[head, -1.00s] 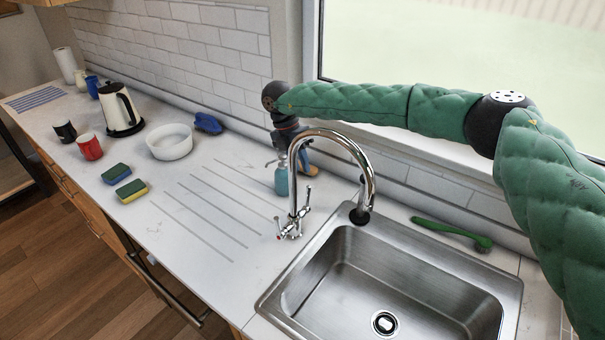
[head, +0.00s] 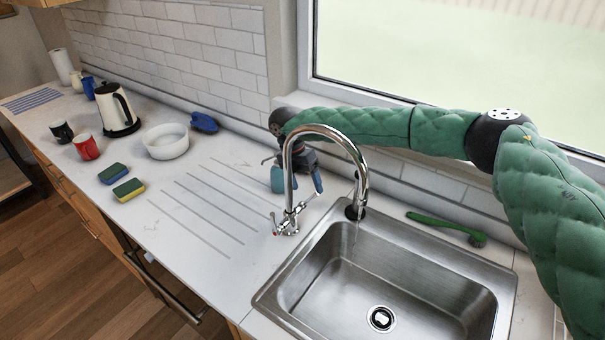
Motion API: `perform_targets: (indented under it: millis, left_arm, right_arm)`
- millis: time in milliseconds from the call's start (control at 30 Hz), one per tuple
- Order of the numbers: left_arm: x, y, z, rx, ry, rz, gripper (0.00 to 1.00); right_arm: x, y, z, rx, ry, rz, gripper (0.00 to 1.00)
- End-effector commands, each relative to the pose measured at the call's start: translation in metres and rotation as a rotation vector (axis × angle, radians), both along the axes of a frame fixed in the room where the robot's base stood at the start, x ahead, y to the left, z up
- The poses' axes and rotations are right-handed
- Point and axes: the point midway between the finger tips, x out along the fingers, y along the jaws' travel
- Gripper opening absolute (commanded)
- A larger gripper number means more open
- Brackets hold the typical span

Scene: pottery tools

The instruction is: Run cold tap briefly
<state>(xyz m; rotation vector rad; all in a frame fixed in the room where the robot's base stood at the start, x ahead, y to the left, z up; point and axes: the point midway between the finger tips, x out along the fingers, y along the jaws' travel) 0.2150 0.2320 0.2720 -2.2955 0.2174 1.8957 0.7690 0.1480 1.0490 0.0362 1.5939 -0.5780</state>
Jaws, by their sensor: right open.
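The chrome mixer tap (head: 288,170) stands at the back left of the sink, its tall spout arching over the basin. A thin stream of water (head: 356,238) shows below the spout end. The tap has one lever on the left with a red mark (head: 275,226) and another lever (head: 309,199) on the right, now leaning outward. My right gripper (head: 308,183) is open, pointing down behind the spout just above the right lever. The spout partly hides it, and I cannot tell whether it touches the lever. My left gripper is not in view.
A green brush (head: 446,226) lies behind the steel sink (head: 300,250). Sponges (head: 128,189), a white bowl (head: 166,141), mugs and a kettle (head: 117,108) stand to the left.

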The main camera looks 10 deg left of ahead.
Motion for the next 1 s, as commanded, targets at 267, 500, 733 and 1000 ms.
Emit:
perform_targets:
  millis: [267, 500, 733, 1000]
  left_arm:
    - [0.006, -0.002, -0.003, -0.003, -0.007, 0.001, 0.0]
    - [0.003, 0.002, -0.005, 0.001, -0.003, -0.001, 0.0]
    - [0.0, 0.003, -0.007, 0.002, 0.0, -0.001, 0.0]
    - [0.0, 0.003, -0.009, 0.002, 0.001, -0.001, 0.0]
  right_arm:
    - [-0.006, 0.007, -0.011, 0.01, 0.005, 0.006, 0.69]
    - [-0.009, 0.001, -0.014, 0.01, 0.007, 0.007, 0.63]
    - [-0.013, -0.006, -0.017, 0.011, 0.007, 0.008, 0.59]
    - [-0.017, -0.015, -0.02, 0.012, 0.006, 0.009, 0.51]
